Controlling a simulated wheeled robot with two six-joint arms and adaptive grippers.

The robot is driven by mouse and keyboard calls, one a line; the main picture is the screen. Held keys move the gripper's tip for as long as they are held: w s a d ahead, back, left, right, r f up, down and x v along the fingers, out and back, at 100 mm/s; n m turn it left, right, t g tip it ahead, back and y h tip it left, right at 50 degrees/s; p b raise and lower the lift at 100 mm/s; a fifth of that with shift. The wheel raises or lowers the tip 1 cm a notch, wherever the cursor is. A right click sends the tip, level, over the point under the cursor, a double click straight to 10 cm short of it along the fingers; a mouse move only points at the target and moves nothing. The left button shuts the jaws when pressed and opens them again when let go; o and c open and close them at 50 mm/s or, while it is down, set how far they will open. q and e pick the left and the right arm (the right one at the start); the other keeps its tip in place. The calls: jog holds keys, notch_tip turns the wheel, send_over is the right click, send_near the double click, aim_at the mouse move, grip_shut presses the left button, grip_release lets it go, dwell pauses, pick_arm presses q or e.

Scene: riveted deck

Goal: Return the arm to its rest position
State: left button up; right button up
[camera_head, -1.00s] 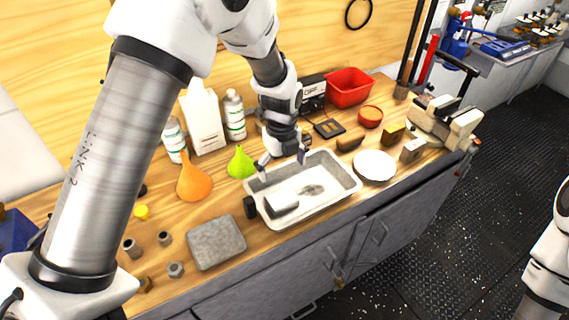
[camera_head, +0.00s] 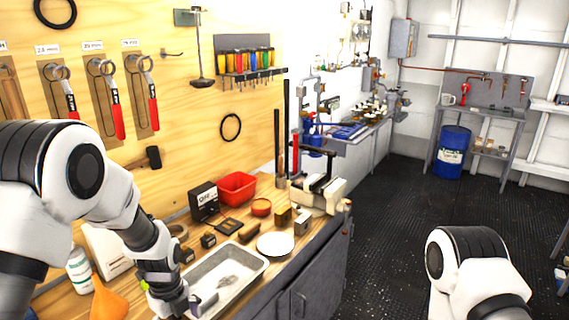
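My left arm comes in from the left, and its wrist reaches down to the near left end of the metal tray (camera_head: 240,262). The fingers of my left gripper are cut off or hidden at the bottom edge, so their state does not show.
On the wooden bench stand a red bin (camera_head: 237,188), a white plate (camera_head: 275,244), a vise (camera_head: 318,192), a white bottle (camera_head: 78,270) and an orange funnel (camera_head: 108,304). The dark floor (camera_head: 400,215) at right is open.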

pick_arm(q)
jog(key=s+a+f+n+g+b, duration=0.1)
jog(key=s+f+n, duration=0.7)
jog(key=s+f, duration=0.5)
jog(key=s+a+f+n+g+b, duration=0.15)
jog(key=s+f+n, duration=0.65)
jog(key=s, duration=0.9)
jog(key=w+n+t, duration=0.1)
jog(key=n, duration=0.2)
jog(key=w+n+t, duration=0.1)
jog(key=w+n, duration=0.1)
jog(key=n, duration=0.1)
jog(key=w+n+t, duration=0.1)
jog(key=n, duration=0.2)
jog(key=shift+w+d+r+n, duration=0.2)
jog(key=shift+d+n, duration=0.1)
jog(key=shift+d, duration=0.1)
pick_arm(e)
jog(key=shift+w+f, duration=0.25)
jog(key=shift+f, duration=0.4)
jog(key=shift+w+f, duration=0.2)
jog(key=shift+f, duration=0.4)
